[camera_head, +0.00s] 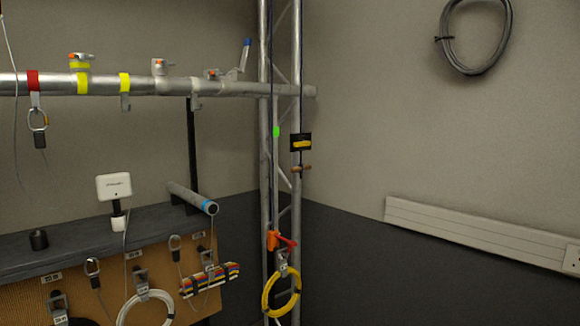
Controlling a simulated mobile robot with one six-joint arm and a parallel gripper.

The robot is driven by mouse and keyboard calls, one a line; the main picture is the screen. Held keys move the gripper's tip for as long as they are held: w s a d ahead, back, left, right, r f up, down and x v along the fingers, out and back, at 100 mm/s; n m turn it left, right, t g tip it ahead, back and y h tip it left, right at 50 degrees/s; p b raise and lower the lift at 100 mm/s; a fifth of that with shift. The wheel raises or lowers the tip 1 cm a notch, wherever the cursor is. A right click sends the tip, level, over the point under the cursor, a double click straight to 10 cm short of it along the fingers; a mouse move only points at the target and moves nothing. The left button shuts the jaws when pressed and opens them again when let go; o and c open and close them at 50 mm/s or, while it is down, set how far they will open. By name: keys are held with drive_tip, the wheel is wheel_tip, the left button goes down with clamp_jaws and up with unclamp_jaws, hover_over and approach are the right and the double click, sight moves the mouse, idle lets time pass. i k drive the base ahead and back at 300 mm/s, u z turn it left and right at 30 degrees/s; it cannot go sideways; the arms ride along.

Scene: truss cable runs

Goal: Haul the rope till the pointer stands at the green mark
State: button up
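A dark rope (271,180) runs down the upright metal truss (264,60) to an orange device with a red lever (283,240) low on the truss. A second dark line (301,100) runs down the right side to a black block with a yellow band (301,143). A small wooden toggle (301,168) hangs just under the block. The green mark (276,131) sits on the truss, left of the block and slightly higher. I cannot tell for sure which part is the pointer; the yellow band may be it. My gripper is not in view.
A horizontal pipe (150,87) with clamps crosses at left. Below it stand a dark shelf (70,247) and a board with hooks and coiled cables. A yellow coil (281,293) hangs under the orange device. White trunking (470,232) runs along the right wall.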

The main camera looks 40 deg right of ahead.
sight(300, 169)
drive_tip(key=z, duration=0.15)
drive_tip(key=i, duration=0.85)
drive_tip(key=z, duration=0.3)
